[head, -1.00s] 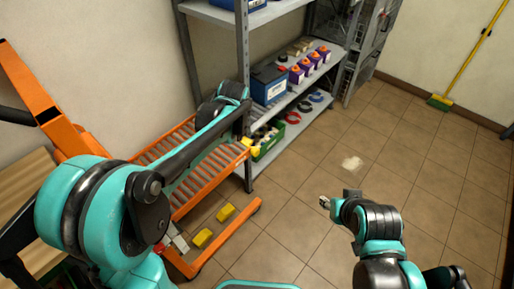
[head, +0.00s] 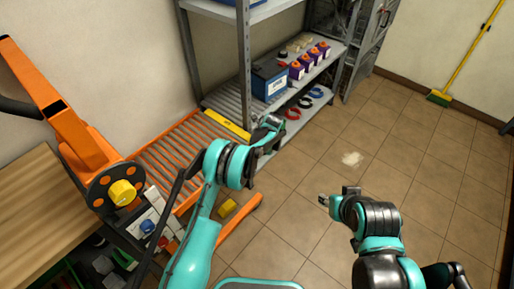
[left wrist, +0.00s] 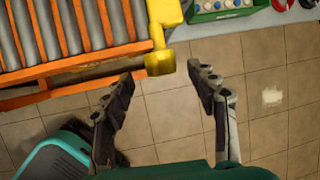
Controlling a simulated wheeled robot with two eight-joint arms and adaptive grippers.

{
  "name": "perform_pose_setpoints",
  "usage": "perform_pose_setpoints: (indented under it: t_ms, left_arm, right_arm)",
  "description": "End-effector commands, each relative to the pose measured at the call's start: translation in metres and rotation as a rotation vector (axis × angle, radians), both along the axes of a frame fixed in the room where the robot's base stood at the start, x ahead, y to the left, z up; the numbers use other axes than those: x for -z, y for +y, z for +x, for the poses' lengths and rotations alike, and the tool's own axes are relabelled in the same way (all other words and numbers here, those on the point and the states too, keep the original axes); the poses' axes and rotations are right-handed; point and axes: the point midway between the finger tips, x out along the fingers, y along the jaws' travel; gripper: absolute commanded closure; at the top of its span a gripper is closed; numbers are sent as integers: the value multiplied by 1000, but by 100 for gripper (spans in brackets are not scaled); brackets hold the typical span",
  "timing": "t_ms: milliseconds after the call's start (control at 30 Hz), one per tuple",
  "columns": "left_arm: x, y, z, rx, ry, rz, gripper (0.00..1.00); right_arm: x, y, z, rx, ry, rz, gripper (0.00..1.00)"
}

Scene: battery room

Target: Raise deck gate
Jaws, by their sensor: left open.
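The yellow deck gate (head: 227,125) lies across the far end of the orange roller deck (head: 160,150), beside the shelf. In the left wrist view, the gate's yellow end (left wrist: 160,62) shows just ahead of my fingers, near the deck's orange corner. My left gripper (head: 272,122) is at the gate's right end in the head view. In the left wrist view it (left wrist: 165,90) is open and empty, with the yellow end beyond and between its fingertips, not clasped. My right gripper (head: 323,200) is over the floor at right, away from the deck; its jaws are too small to judge.
A green crate (left wrist: 220,10) is near the gate's end. The orange lift (head: 55,105) has a yellow knob (head: 122,192).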

Motion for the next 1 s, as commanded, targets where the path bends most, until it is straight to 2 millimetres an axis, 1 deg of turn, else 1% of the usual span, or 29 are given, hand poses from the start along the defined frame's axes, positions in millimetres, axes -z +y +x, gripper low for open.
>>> perform_pose_setpoints:
  t_ms: [33, 200, 333, 600, 667, 700, 800, 1000]
  left_arm:
    - [12, 2, 3, -1, 0, 0, 42]
    - [31, 7, 11, -1, -1, -1, 42]
    - [37, 9, 14, -1, -1, -1, 42]
    - [37, 9, 14, -1, -1, -1, 42]
    - [37, 9, 14, -1, -1, -1, 58]
    - [37, 9, 14, -1, -1, -1, 68]
    - [37, 9, 14, -1, -1, -1, 92]
    - [37, 9, 14, -1, -6, -4, 92]
  right_arm:
    - [7, 0, 0, 0, 0, 0, 60]
    - [15, 0, 0, 0, 0, 0, 60]
    - [18, 0, 0, 0, 0, 0, 60]
    - [17, 0, 0, 0, 0, 0, 60]
    - [17, 0, 0, 0, 0, 0, 60]
    - [17, 0, 0, 0, 0, 0, 60]
    - [17, 0, 0, 0, 0, 0, 60]
    - [17, 0, 0, 0, 0, 0, 60]
